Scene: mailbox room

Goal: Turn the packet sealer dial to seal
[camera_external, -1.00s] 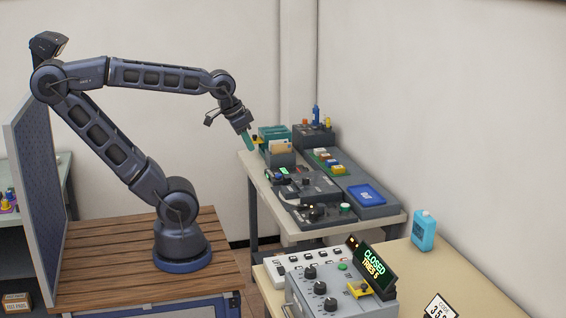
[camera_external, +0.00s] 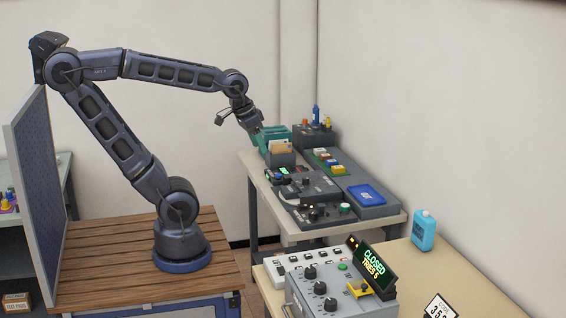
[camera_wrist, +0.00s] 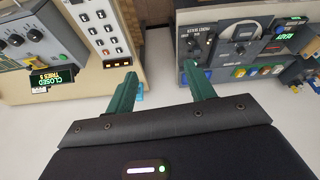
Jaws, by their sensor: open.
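A dark grey control unit with knobs (camera_external: 322,212) and a green-topped button stands at the near end of the back table. In the wrist view its black knobs (camera_wrist: 194,45) lie beyond the right finger, next to a unit with a large round dial (camera_wrist: 240,32). My gripper (camera_external: 258,138) hangs above the far left end of the back table. In the wrist view my gripper (camera_wrist: 161,72) has its green fingers apart, with nothing between them.
The back table (camera_external: 262,182) also holds a teal box with envelopes (camera_external: 281,147), colored blocks (camera_external: 328,160) and a blue tray (camera_external: 367,195). A grey console (camera_external: 325,290) with a "CLOSED TRIES 6" display (camera_external: 371,266) and a blue bottle (camera_external: 423,230) stand on the nearer table.

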